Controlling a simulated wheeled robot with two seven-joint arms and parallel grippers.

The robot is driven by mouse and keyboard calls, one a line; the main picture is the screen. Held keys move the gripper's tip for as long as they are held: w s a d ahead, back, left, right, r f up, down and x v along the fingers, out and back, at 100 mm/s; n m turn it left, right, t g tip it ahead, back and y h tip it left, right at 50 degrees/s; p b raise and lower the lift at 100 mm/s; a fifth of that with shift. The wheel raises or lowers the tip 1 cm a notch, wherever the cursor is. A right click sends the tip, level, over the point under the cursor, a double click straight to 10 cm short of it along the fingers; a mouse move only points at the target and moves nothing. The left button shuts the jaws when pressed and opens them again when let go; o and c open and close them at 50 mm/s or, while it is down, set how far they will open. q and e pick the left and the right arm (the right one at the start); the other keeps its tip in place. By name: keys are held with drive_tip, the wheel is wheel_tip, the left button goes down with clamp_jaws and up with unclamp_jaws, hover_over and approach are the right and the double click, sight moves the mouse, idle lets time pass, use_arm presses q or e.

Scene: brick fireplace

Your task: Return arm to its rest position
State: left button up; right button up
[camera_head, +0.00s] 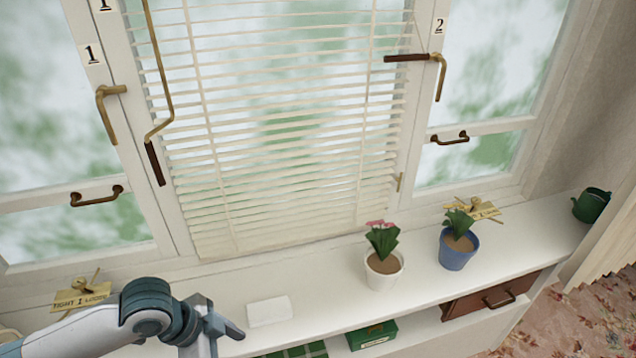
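My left arm comes in from the lower left, over the left part of the white windowsill (330,285). My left gripper (222,340) is at the bottom of the view, near the sill's front edge. Its fingers are partly cut off by the picture's lower edge, so I cannot tell whether they are open or shut. I see nothing clearly held in it. A small white block (269,311) lies on the sill just right of the gripper, apart from it. My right arm and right gripper are not in view.
A pink-flowered white pot (384,272), a blue pot (456,252) and a green watering can (591,205) stand on the sill. A tag (82,294) lies beside my arm. Blinds (280,130) hang behind. Below are a green box (372,335) and a brown drawer (490,298).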

use_arm(q)
drive_tip(key=s+d+f+n+t, duration=0.2)
drive_tip(key=s+d+f+n, duration=0.1)
drive_tip(key=d, duration=0.2)
drive_tip(key=s+a+f+n+y, duration=0.2)
drive_tip(key=s+a+f+n, duration=0.25)
drive_tip(key=s+a, duration=0.2)
drive_tip(key=s+a+f+n+y, duration=0.2)
drive_tip(key=s+a+f+n, duration=0.1)
drive_tip(key=s+a+n, duration=0.3)
wheel_tip(320, 180, down, 31)
drive_tip(key=s+d+m+g+b, duration=0.1)
drive_tip(key=s+b, duration=0.1)
drive_tip(key=b, duration=0.1)
drive_tip(key=s+a+f+g+b, duration=0.1)
drive_tip(key=s+a+f+b, duration=0.1)
drive_tip(key=s+f, duration=1.5)
wheel_tip(320, 180, down, 4)
drive_tip(key=shift+s+a+r+g+y+b, duration=0.1)
drive_tip(key=shift+s+a+g+y+b, duration=0.25)
drive_tip(key=shift+a, duration=0.2)
